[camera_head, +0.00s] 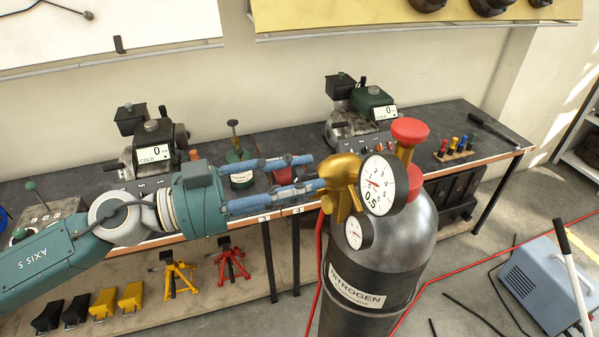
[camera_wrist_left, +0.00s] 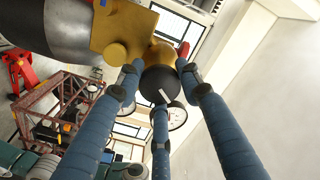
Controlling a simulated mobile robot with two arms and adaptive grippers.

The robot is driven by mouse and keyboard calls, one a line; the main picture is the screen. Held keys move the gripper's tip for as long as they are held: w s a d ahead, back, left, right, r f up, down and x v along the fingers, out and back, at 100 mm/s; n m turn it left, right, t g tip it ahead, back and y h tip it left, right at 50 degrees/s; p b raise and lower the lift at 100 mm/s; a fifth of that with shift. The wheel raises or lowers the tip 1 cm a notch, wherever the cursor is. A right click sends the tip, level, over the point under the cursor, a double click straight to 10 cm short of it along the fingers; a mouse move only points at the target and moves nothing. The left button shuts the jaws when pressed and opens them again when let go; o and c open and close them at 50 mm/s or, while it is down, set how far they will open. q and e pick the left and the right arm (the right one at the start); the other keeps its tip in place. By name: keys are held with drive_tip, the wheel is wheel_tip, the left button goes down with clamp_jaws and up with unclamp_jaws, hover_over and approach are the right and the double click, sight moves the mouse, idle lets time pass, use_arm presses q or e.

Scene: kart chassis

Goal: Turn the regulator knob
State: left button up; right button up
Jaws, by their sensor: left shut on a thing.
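The nitrogen cylinder (camera_head: 425,235) stands upright at right of centre, with a brass regulator (camera_head: 341,172) and two round gauges, a large one (camera_head: 379,185) and a small one (camera_head: 358,233). The black regulator knob (camera_wrist_left: 158,82) with a white mark shows in the left wrist view; in the head view I cannot make it out behind the fingers. My left gripper (camera_head: 312,172) comes in from the left, its blue fingers closed around the knob. In the wrist view, the three fingers of my left gripper (camera_wrist_left: 160,88) surround the knob. My right gripper is not in view.
A dark workbench (camera_head: 275,150) runs behind, with two machines reading COLD and 0 on it. Red (camera_head: 232,266) and yellow (camera_head: 180,277) stands sit on the shelf below. A red hose (camera_head: 470,275) runs along the floor near a blue-grey box (camera_head: 545,285) at right.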

use_arm(q)
drive_tip(key=m, duration=0.4)
drive_tip(key=shift+m, duration=0.3)
drive_tip(key=m, duration=0.4)
drive_tip(key=shift+f+m, duration=0.15)
drive_tip(key=shift+m, duration=0.15)
drive_tip(key=m+b, duration=0.2)
drive_tip(key=m, duration=0.3)
drive_tip(key=m+b, duration=0.2)
drive_tip(key=m, duration=0.2)
drive_tip(key=shift+m, duration=0.3)
drive_tip(key=shift+m+b, duration=0.3)
drive_tip(key=shift+b, duration=0.05)
drive_tip(key=o, duration=1.1)
